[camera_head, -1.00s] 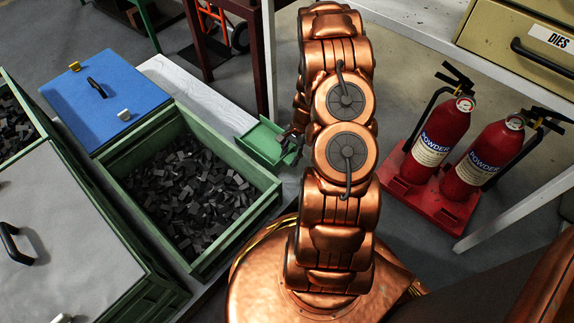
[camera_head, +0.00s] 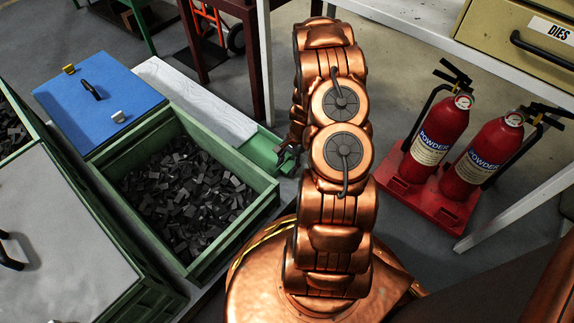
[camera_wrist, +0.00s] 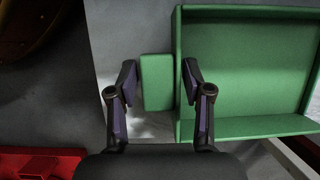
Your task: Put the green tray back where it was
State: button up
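The green tray (camera_head: 262,149) is small and shallow, at the end of a white board beside the crate of dark parts. My arm partly hides its right side. In the wrist view the tray (camera_wrist: 250,65) fills the right side and looks empty. Its flat green tab (camera_wrist: 157,95) sticks out to the left. My gripper (camera_wrist: 160,78) is open, with one finger on each side of the tab in the picture. Gaps show between fingers and tab, and the right finger overlaps the tray's edge. In the head view my gripper (camera_head: 287,155) is at the tray's right end.
A green crate (camera_head: 232,225) of dark parts stands left of my arm. A blue lid (camera_head: 98,100) and a grey lid (camera_head: 60,225) are farther left. The white board (camera_head: 190,92) runs behind the crate. Red extinguishers (camera_head: 436,135) stand on a red base at right, under a white-legged table.

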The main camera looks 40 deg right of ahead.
jog(key=shift+o, duration=0.9)
jog(key=shift+r, duration=0.1)
jog(key=p+v, duration=0.5)
jog(key=v, duration=0.7)
jog(key=a+r+n+g, duration=0.1)
jog(key=a+r+n, duration=0.3)
jog(key=a+r, duration=0.45)
jog(key=s+a+r+n+g+h, duration=0.15)
jog(key=s+a+r+n, duration=0.3)
jog(key=a+r, duration=0.6)
jog(key=s+a+r+n+h, duration=0.1)
jog(key=s+a+r+n, duration=0.3)
jog(key=s, duration=0.5)
jog(key=s+a+r+n+h, duration=0.2)
jog(key=s+a+r+n, duration=0.2)
jog(key=s+r, duration=0.3)
jog(key=s+a, duration=0.1)
jog(key=s, duration=0.2)
jog(key=shift+s+g, duration=0.2)
jog(key=shift+g, duration=0.15)
jog(key=shift+r, duration=0.1)
